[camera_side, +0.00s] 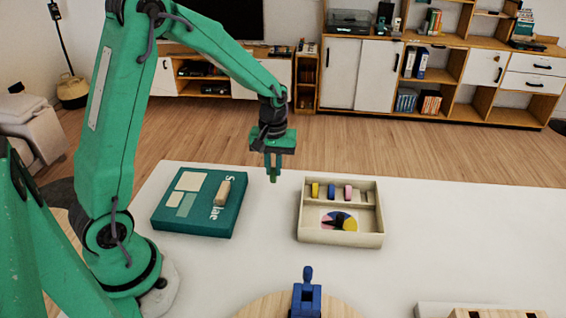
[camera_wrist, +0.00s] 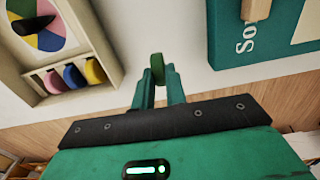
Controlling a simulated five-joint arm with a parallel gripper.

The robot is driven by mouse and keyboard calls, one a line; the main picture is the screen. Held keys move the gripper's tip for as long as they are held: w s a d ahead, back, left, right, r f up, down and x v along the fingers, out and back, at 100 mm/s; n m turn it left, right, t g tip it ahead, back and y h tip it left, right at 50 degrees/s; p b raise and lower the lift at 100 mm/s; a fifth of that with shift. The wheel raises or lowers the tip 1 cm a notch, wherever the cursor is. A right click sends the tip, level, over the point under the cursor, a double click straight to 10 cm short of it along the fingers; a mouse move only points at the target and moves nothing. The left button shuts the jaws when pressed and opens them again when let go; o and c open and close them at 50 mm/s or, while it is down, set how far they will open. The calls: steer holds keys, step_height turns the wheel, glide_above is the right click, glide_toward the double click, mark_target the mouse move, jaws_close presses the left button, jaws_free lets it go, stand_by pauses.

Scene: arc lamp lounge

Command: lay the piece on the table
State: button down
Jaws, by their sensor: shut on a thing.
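My gripper (camera_side: 273,167) is shut on a small green piece (camera_side: 273,178), held above the white table (camera_side: 420,215) between the teal box and the open tray. In the wrist view the green piece (camera_wrist: 157,68) shows between the fingertips (camera_wrist: 158,86), with bare white table behind it. The gap between the piece and the table is hard to judge.
An open cream tray (camera_side: 340,240) with yellow, blue and pink pieces and a colour spinner (camera_side: 338,221) stands right. A teal box (camera_side: 180,220) with a wooden peg (camera_side: 222,192) on top lies left. A blue object (camera_side: 306,297) stands on a round wooden board (camera_side: 262,306) in front.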

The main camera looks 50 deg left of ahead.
mark_target(273, 178)
steer(key=shift+w+a+f, duration=0.1)
steer(key=shift+a+f, duration=0.05)
steer(key=shift+a, duration=0.15)
steer(key=shift+f, duration=2)
steer(key=shift+f, duration=0.15)
steer(key=c, duration=1.4)
jaws_free()
steer(key=shift+c, duration=0.2)
step_height(273, 178, up, 11)
steer(key=shift+w+d+r, duration=0.1)
steer(key=shift+r, duration=0.6)
